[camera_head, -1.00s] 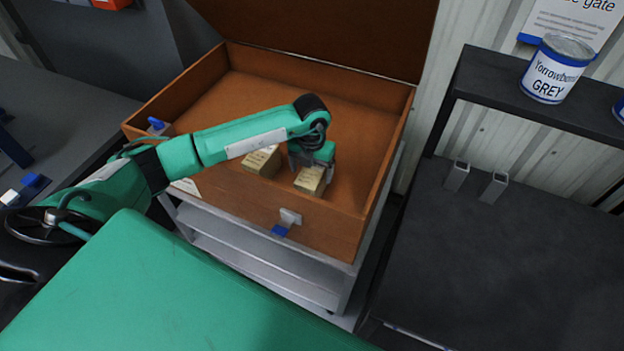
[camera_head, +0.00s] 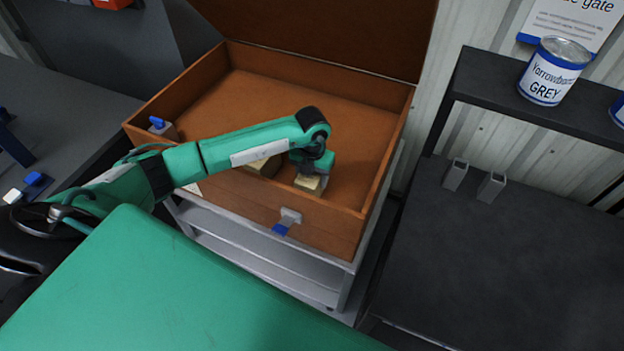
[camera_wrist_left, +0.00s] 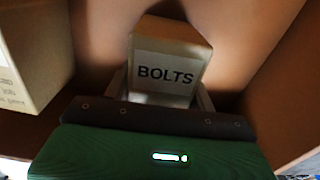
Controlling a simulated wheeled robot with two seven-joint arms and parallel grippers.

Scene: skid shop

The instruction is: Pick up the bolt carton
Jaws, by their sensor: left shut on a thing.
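The bolt carton (camera_wrist_left: 166,72) shows in the left wrist view as a small tan box with a white label reading BOLTS. In the head view the carton (camera_head: 308,184) sits inside the brown open chest, near its front wall, partly hidden by my gripper. My left gripper (camera_head: 314,174) reaches down over it and is shut on it, with a finger on either side in the left wrist view (camera_wrist_left: 163,98). I cannot tell whether the carton is off the chest floor. My right gripper is not in view.
A second carton (camera_head: 264,166) stands in the chest (camera_head: 341,230) just left of the held one, partly behind my arm. The chest walls surround both, with its lid raised behind. A dark bench (camera_head: 480,260) and a shelf with a paint can (camera_head: 548,75) stand at right.

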